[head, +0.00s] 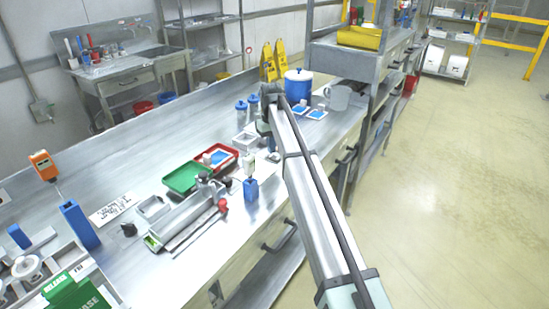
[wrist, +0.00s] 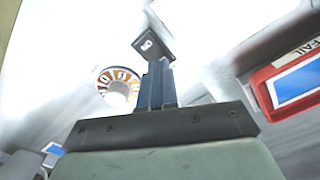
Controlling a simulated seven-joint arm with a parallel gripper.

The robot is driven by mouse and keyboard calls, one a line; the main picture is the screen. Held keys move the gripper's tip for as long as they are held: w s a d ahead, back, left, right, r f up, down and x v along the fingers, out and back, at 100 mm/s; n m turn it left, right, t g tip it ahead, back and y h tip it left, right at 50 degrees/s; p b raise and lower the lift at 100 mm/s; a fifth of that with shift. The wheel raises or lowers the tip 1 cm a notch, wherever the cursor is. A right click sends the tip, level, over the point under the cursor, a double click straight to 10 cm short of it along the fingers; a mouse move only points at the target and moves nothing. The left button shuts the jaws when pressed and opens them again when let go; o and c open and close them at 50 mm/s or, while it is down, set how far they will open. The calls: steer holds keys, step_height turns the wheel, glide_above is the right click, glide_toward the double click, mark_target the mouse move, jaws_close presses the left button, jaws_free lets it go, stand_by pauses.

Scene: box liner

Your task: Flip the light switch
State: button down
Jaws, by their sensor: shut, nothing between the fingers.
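My gripper (wrist: 154,70) shows in the wrist view with its two blue-grey fingers pressed together and nothing between them. A small dark square piece (wrist: 153,45) with a white mark sits just beyond the fingertips. It may be the light switch, but I cannot tell, nor whether the fingers touch it. In the head view my arm reaches over the bench from the lower right, and I cannot make out the fingertips clearly. A grey box (head: 40,109) with a conduit is on the far left wall, well away from my gripper; its face is too small to read.
A red tray (wrist: 262,90) with a blue panel is close on the right in the wrist view. A round numbered dial (wrist: 119,84) is left of the fingers. The bench (head: 160,130) holds green and red trays, blue containers and tools. Open floor (head: 450,190) lies right.

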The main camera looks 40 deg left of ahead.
mark_target(272, 156)
steer(key=shift+f, duration=1)
stand_by(0.7)
steer(key=shift+r, duration=0.1)
steer(key=shift+r, duration=3.45)
